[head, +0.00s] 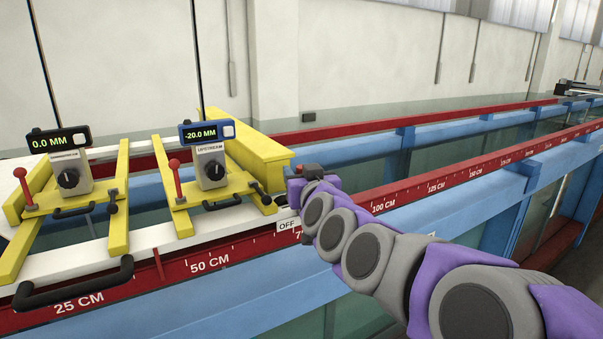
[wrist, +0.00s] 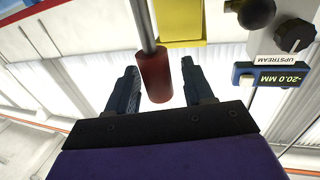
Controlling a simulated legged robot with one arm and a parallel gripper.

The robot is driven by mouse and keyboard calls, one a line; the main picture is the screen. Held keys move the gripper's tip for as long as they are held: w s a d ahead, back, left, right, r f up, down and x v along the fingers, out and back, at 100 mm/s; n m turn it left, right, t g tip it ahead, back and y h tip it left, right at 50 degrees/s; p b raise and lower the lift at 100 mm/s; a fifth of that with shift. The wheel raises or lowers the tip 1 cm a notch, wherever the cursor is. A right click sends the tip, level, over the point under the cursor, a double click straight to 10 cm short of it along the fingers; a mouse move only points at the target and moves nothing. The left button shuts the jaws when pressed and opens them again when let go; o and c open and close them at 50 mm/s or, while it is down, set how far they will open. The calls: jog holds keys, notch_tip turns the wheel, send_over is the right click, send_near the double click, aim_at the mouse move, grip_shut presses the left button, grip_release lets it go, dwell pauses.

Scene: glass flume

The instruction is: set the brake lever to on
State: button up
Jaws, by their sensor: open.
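The brake lever shows in the wrist view as a dark red cylindrical grip (wrist: 155,78) on a grey rod. My gripper (wrist: 159,68) is open, with one finger on each side of the red grip and gaps showing between. In the head view, the red grip (head: 312,169) just shows at the end of my arm, and my gripper (head: 296,184) is mostly hidden by my own wrist. A white label reading OFF (head: 286,225) is beside it on the near rail. The lever's base and any ON label are hidden.
Two yellow carriages stand on the flume rails to the left, with displays reading 0.0 MM (head: 57,139) and -20.0 MM (head: 207,133). Each has a red-knobbed lever, the left (head: 21,175) and right (head: 174,167). A yellow beam (head: 245,150) stands behind my gripper.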

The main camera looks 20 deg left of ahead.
jog(key=shift+w, duration=0.15)
jog(key=shift+c, duration=0.5)
grip_shut()
